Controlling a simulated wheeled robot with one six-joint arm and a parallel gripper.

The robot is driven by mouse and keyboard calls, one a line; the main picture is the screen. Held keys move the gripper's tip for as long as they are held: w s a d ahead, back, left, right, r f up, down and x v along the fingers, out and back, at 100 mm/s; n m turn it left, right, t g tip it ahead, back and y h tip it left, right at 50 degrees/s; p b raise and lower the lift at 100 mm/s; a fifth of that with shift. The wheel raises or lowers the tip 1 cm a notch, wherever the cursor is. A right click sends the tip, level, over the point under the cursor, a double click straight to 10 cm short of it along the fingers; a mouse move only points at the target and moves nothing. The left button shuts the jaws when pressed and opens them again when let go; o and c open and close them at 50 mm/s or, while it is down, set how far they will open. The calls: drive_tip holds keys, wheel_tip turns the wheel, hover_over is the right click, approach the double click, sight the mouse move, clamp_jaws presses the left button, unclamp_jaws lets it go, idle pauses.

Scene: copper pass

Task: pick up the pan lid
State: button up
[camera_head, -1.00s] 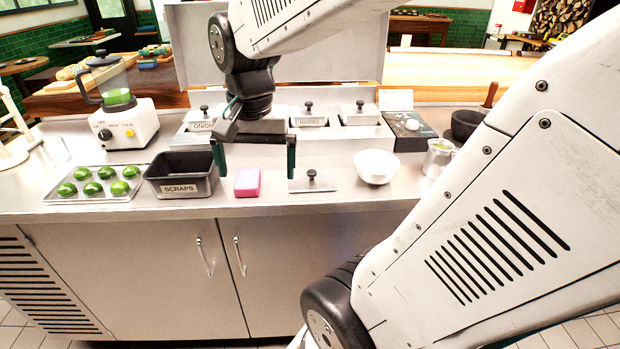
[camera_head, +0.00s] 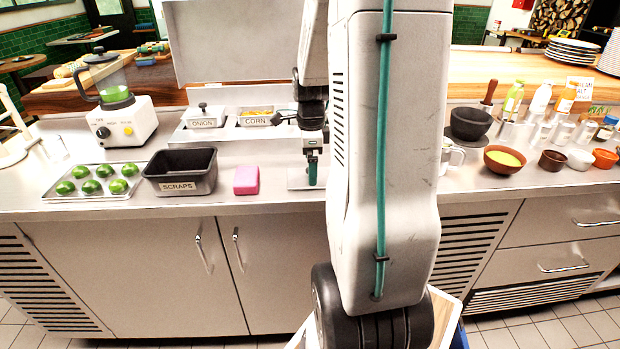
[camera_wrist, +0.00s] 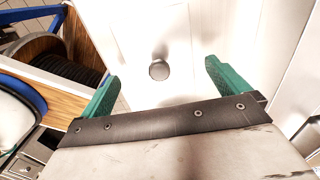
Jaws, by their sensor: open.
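The pan lid (camera_head: 297,182) is a flat metal plate lying on the counter to the right of the pink sponge. In the head view only its left part shows, as my arm covers the rest. In the wrist view its round knob (camera_wrist: 158,70) stands out from the pale surface, between my green fingers. My gripper (camera_wrist: 162,72) is open and empty, with a finger on either side of the knob in that picture. One green finger of my gripper (camera_head: 312,168) shows in the head view, over the lid. I cannot tell how high the fingertips are above the lid.
A pink sponge (camera_head: 246,180) and the black scraps bin (camera_head: 180,160) lie to the left, beside a tray of limes (camera_head: 125,195). The lidded onion pan (camera_head: 204,121) and open corn pan (camera_head: 257,120) stand behind. Bowls, including a yellow-filled one (camera_head: 505,168), stand right.

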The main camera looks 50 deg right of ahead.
drive_tip(key=shift+f, duration=1.35)
drive_tip(key=c, duration=0.9)
drive_tip(key=shift+o, duration=0.2)
